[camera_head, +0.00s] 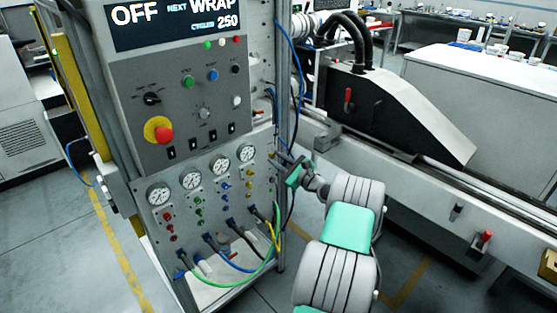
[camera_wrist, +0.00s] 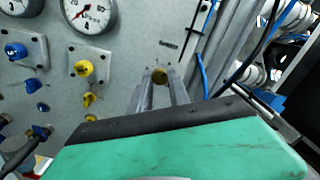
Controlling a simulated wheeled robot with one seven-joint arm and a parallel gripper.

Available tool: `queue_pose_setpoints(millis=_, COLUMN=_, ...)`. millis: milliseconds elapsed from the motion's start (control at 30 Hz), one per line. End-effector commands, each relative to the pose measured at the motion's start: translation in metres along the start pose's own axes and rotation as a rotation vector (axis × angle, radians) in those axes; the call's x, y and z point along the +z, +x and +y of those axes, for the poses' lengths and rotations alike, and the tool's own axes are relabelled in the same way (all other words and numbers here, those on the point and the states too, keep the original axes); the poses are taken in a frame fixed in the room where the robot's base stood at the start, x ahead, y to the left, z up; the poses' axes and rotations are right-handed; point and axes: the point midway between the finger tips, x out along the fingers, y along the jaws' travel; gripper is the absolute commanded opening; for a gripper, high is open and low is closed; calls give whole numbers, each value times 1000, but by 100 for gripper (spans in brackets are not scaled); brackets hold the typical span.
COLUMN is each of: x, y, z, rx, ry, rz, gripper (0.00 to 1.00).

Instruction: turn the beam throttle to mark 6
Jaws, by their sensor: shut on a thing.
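A small brass-yellow knob (camera_wrist: 159,75) sits on the grey panel (camera_wrist: 120,60) in the wrist view, with a short dark label above it that is too small to read. My gripper (camera_wrist: 159,84) has its two fingers on either side of this knob and is shut on it. In the head view my gripper (camera_head: 277,158) reaches the right edge of the panel, below the box with the display.
Left of my fingers are a yellow valve knob (camera_wrist: 83,69), a blue valve knob (camera_wrist: 15,50) and a gauge (camera_wrist: 92,14). Blue, green and yellow hoses (camera_head: 272,236) hang from the panel's lower part. A blue cable (camera_wrist: 206,75) runs close on the right.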

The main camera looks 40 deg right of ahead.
Motion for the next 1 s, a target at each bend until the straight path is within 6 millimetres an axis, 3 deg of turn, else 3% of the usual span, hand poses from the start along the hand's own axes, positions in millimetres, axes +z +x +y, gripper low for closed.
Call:
queue_pose_setpoints(millis=67, x=-1, y=0, z=1, rx=1, ry=2, rz=2, gripper=0)
queue_pose_setpoints(millis=100, x=-1, y=0, z=1, rx=1, ry=2, rz=2, gripper=25)
queue_pose_setpoints(millis=333, x=-1, y=0, z=1, rx=1, ry=0, rz=1, gripper=44)
queue_pose_setpoints(millis=667, x=-1, y=-8, z=0, rx=-2, ry=0, rz=2, gripper=44)
queue_pose_setpoints(millis=1000, x=-2, y=-70, z=0, rx=-2, ry=1, rz=2, gripper=44)
